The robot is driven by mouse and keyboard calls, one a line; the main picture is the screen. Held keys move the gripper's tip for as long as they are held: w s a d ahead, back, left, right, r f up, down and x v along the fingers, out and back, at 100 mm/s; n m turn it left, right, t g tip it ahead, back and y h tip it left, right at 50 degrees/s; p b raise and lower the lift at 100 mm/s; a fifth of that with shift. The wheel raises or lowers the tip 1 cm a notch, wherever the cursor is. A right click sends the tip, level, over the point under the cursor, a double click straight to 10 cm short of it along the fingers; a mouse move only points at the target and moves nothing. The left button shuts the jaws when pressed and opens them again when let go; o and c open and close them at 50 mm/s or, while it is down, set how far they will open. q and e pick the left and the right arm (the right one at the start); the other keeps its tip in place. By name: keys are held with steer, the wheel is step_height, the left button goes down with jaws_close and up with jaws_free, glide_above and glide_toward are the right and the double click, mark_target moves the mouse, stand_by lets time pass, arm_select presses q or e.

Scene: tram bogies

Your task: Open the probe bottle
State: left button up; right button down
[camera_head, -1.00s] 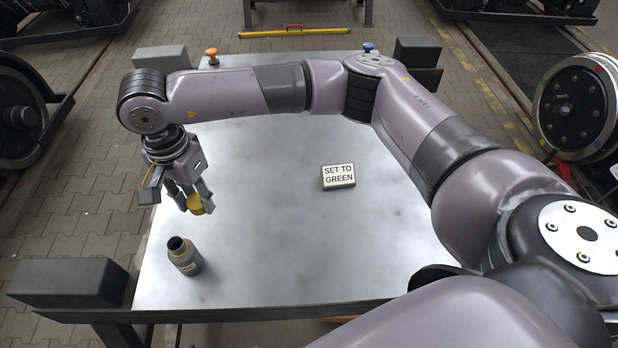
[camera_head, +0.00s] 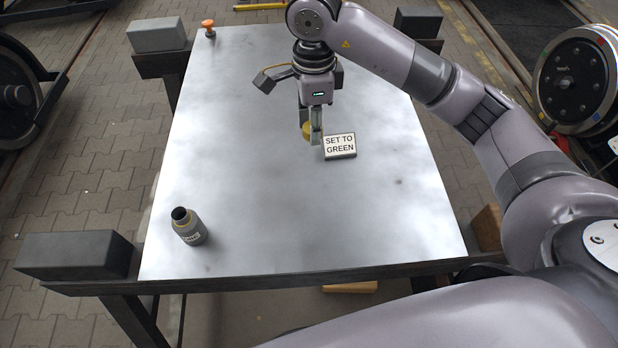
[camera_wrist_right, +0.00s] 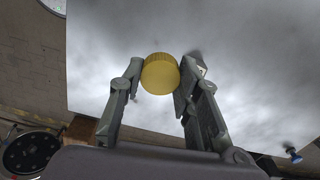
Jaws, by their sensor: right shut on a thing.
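The probe bottle (camera_head: 188,226) is grey with a label and stands at the front left of the metal table (camera_head: 250,200). Its dark mouth is open, with no cap on it. My right gripper (camera_head: 311,135) is over the middle of the table, to the right of and farther back than the bottle. It is shut on a yellow round cap (camera_head: 306,131). The cap also shows between the fingertips in the right wrist view (camera_wrist_right: 160,74). Whether the cap touches the table is hard to tell. My left gripper is not in view.
A "SET TO GREEN" sign block (camera_head: 340,146) sits just right of my right gripper. An orange knob (camera_head: 208,26) is at the back left edge. Dark blocks (camera_head: 75,254) flank the table. The table's front middle is clear.

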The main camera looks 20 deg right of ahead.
mark_target(312, 188)
step_height(312, 188, down, 20)
steer(key=p, duration=0.2)
steer(key=shift+r+p, duration=0.2)
steer(key=shift+p, duration=0.2)
steer(key=shift+f, duration=0.1)
steer(key=c, duration=1.2)
jaws_free()
steer(key=shift+r, duration=0.25)
steer(key=shift+r+b, duration=1.35)
steer(key=shift+r, duration=4.55)
